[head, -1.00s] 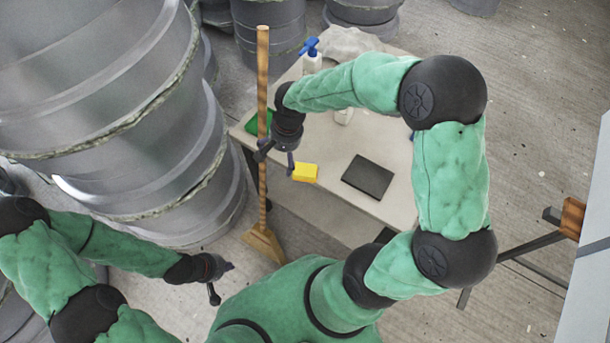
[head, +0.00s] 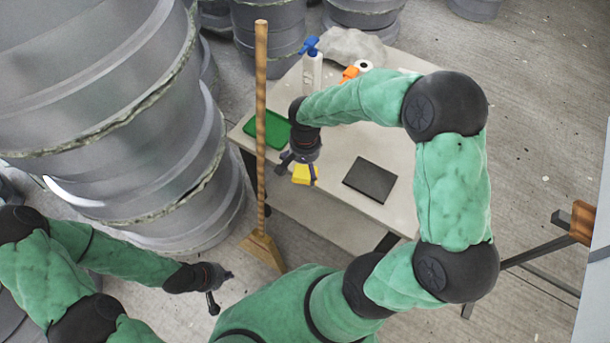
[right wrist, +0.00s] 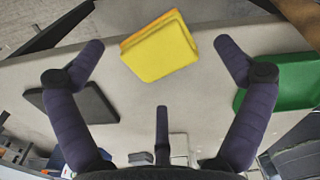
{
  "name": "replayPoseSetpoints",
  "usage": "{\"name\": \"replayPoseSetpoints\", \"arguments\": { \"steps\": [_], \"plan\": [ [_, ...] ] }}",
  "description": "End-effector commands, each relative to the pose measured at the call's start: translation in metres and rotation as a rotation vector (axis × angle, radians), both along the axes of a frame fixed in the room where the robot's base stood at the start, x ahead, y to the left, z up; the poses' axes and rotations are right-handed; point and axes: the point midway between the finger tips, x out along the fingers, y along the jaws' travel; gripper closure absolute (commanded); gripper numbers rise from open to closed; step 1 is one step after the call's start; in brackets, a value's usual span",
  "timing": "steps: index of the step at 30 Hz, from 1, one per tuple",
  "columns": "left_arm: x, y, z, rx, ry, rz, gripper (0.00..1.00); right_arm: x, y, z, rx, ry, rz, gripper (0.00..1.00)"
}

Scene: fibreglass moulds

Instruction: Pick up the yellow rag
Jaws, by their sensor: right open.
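The yellow rag (head: 304,174) is a small folded block near the front edge of the pale table (head: 330,210). My right gripper (head: 298,164) is directly above it in the head view and partly covers it. In the right wrist view the rag (right wrist: 160,47) sits between the spread fingers of the right gripper (right wrist: 160,60), toward their tips, with a gap on each side. The right gripper is open and empty. My left gripper (head: 222,284) is at the lower left, away from the table; its jaw state is not clear.
A black flat pad (head: 370,180) lies right of the rag. A green tray (head: 268,130) lies left of it. A broom (head: 261,130) stands upright at the table's left side. A white bottle with a blue top (head: 312,68) stands behind. Large grey moulds (head: 100,90) crowd the left.

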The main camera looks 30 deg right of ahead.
Motion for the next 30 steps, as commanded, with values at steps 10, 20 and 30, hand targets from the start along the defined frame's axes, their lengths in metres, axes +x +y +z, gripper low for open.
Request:
{"name": "replayPoseSetpoints", "arguments": {
  "steps": [10,20,30],
  "plan": [
    [0.0,0.0,-0.017,0.0,0.0,0.0,1.0,-0.001,0.001,-0.033,0.001,0.0,0.001,0.0],
    [0.0,0.0,-0.016,0.0,0.0,0.0,1.0,-0.001,0.001,-0.032,0.001,0.0,0.001,0.59],
    [0.0,0.0,-0.016,0.0,0.0,0.0,1.0,-0.001,0.001,-0.033,0.001,0.002,0.001,0.72]
  ]
}}
